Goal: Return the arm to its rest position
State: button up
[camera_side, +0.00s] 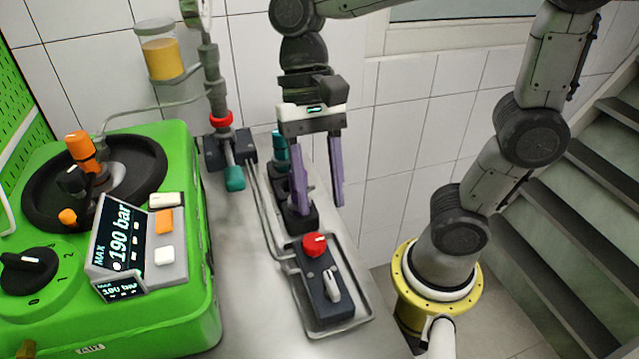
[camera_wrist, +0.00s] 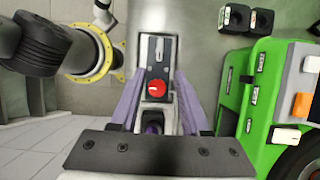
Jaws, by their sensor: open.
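My gripper (camera_side: 318,210) has two long purple fingers pointing down, spread apart with nothing held between them. In the side view it hangs over the far end of a dark control box; one finger overlaps a black block (camera_side: 300,217) in the picture, and I cannot tell whether they touch. The control box has a red knob (camera_side: 314,245) and a grey lever (camera_side: 332,286). In the wrist view the gripper (camera_wrist: 158,128) frames the space below the red knob (camera_wrist: 157,88), fingers on either side.
A green pump unit (camera_side: 190,290) with a display reading 190 bar (camera_side: 122,236) stands at left. A pipe with a red ring (camera_side: 221,119) and teal handle (camera_side: 235,178) rises behind. A tiled wall is at the back. Stairs (camera_side: 590,190) are at right.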

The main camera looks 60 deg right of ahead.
jog(key=shift+r, duration=0.25)
jog(key=shift+w+d, duration=0.1)
jog(key=s+d+f+n+t+h, duration=0.2)
jog(key=d+n+t, duration=0.6)
jog(key=d, duration=0.4)
jog(key=shift+s+f+n+t+h, duration=0.15)
jog(key=shift+s+n+t+h, duration=0.2)
jog(key=shift+n+h, duration=0.3)
jog(key=shift+w, duration=0.1)
dwell(0.9)
